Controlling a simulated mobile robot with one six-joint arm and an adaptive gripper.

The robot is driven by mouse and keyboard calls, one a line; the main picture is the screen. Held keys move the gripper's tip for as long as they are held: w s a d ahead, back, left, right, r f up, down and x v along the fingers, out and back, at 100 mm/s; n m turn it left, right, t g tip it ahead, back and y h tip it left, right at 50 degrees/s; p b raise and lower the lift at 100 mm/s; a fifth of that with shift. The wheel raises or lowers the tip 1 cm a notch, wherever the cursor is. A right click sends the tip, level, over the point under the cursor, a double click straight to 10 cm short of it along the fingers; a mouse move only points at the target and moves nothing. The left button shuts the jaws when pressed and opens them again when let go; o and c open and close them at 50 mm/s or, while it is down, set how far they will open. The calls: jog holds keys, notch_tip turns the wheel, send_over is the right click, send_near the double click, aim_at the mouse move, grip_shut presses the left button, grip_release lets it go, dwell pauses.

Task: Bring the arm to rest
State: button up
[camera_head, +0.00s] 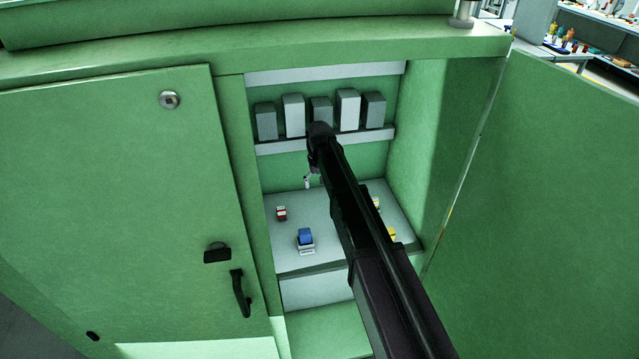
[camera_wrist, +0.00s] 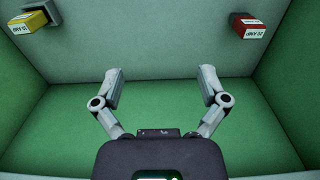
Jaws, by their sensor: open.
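My black arm (camera_head: 375,250) reaches from the lower right into the open green cabinet. My gripper (camera_head: 308,182) is small in the head view, above the back of the pale shelf (camera_head: 290,257), and partly hidden by the arm. In the wrist view my gripper (camera_wrist: 160,82) has its two grey fingers wide apart with nothing between them. A yellow labelled block (camera_wrist: 28,22) shows at the upper left of that view and a red labelled block (camera_wrist: 250,26) at the upper right, both clear of the fingers.
On the shelf sit a red-and-white block (camera_head: 281,213) and a blue block (camera_head: 305,236); yellow pieces (camera_head: 392,233) show beside my arm. Several grey boxes (camera_head: 293,115) line the back wall. A closed door (camera_head: 120,200) is left, an open door (camera_head: 540,200) right.

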jog(key=s+d+f+m+b, duration=0.1)
jog(key=s+d+f+b, duration=0.2)
jog(key=s+d, duration=0.8)
jog(key=s+d+f+m+b, duration=0.2)
jog(key=s+d+f+b, duration=0.2)
jog(key=s+d, duration=0.8)
jog(key=shift+s, duration=1.15)
jog(key=shift+a, duration=0.1)
